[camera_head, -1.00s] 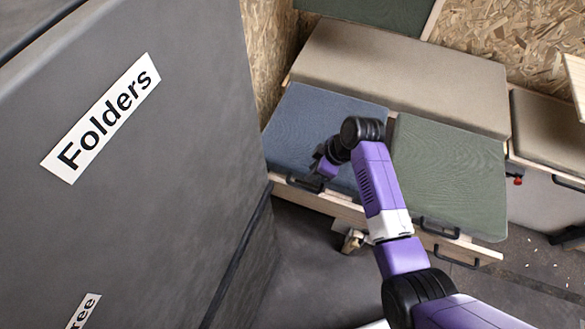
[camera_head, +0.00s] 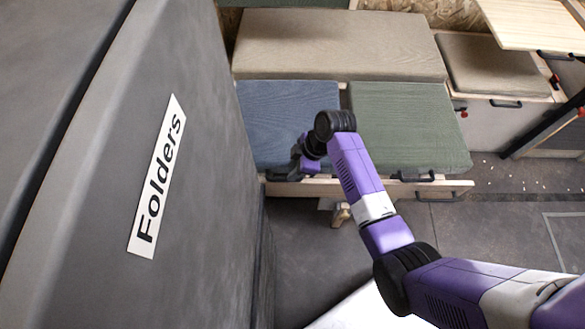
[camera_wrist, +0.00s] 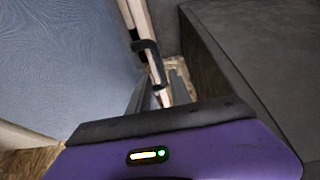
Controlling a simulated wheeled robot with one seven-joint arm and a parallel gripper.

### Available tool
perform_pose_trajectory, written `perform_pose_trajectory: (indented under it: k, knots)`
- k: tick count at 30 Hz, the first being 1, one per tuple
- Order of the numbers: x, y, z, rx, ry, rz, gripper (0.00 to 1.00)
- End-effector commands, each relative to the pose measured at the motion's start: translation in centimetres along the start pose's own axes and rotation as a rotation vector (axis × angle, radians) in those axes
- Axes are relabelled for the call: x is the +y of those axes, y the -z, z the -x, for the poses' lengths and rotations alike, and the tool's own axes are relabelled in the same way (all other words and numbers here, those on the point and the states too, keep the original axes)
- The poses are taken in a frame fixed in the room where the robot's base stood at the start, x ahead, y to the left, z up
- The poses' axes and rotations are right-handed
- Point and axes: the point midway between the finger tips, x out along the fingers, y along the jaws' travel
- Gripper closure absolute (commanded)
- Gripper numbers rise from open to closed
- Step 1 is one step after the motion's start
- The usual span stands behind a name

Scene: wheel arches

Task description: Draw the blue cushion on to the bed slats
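The blue cushion (camera_head: 280,112) lies flat on a wooden bench, left of a green cushion (camera_head: 407,125) and in front of a long beige one. In the wrist view the blue cushion (camera_wrist: 65,60) fills the left side. There the gripper fingers (camera_wrist: 160,90) stand apart, with the wooden front edge and a dark handle (camera_wrist: 146,46) showing around and between them. I cannot tell whether they touch the handle. No bed slats can be made out.
A tall dark grey cabinet (camera_head: 200,250) labelled "Folders" stands close on the left. The long beige cushion (camera_head: 335,45) lies behind. A second beige cushion (camera_head: 490,65) is at the right. Grey floor (camera_head: 305,250) is open in front of the bench.

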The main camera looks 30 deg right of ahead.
Motion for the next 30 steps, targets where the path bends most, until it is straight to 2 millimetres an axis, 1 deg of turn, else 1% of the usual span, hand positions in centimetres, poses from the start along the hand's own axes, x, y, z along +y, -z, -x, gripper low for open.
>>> perform_pose_trajectory:
  k: [5, 12, 18, 23, 30]
  knots:
    - [0.0, 0.0, -1.3, 0.000, 0.002, 0.001, 0.75]
    - [-0.1, 0.0, -4.9, -0.001, 0.002, 0.001, 0.75]
    - [0.0, 0.0, -7.1, 0.000, 0.001, 0.001, 0.75]
    - [0.0, 0.0, -7.8, 0.000, 0.001, 0.000, 0.75]
    - [0.0, 0.0, -7.8, 0.000, 0.000, 0.000, 0.75]
